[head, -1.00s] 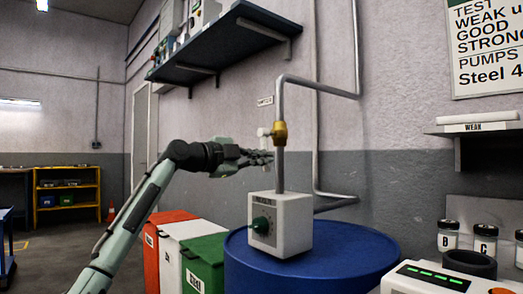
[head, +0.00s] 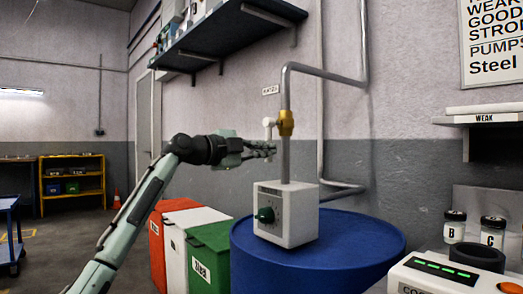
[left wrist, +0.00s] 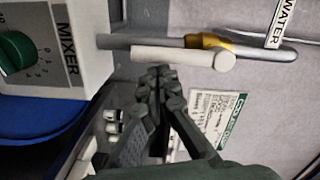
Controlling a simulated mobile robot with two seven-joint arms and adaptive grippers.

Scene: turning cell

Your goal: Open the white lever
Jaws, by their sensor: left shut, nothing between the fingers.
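The white lever (head: 268,126) sits on a brass valve (head: 286,122) on the vertical pipe (head: 285,155) above the mixer box (head: 286,213). In the head view the lever hangs down on the left of the valve. My left gripper (head: 273,150) is shut and empty, with its fingertips just below the lever's lower end. In the left wrist view the lever (left wrist: 185,56) lies across the picture just beyond the fingertips (left wrist: 163,72), and the brass valve (left wrist: 208,41) is partly behind it. I cannot tell whether the fingers touch the lever. My right gripper is not in view.
The mixer box stands on a blue drum (head: 330,235). Red, white and green bins (head: 210,255) stand left of the drum, below my left arm. A wall shelf (head: 225,35) hangs above. Labelled jars (head: 492,232) and a control box (head: 450,276) are at the right.

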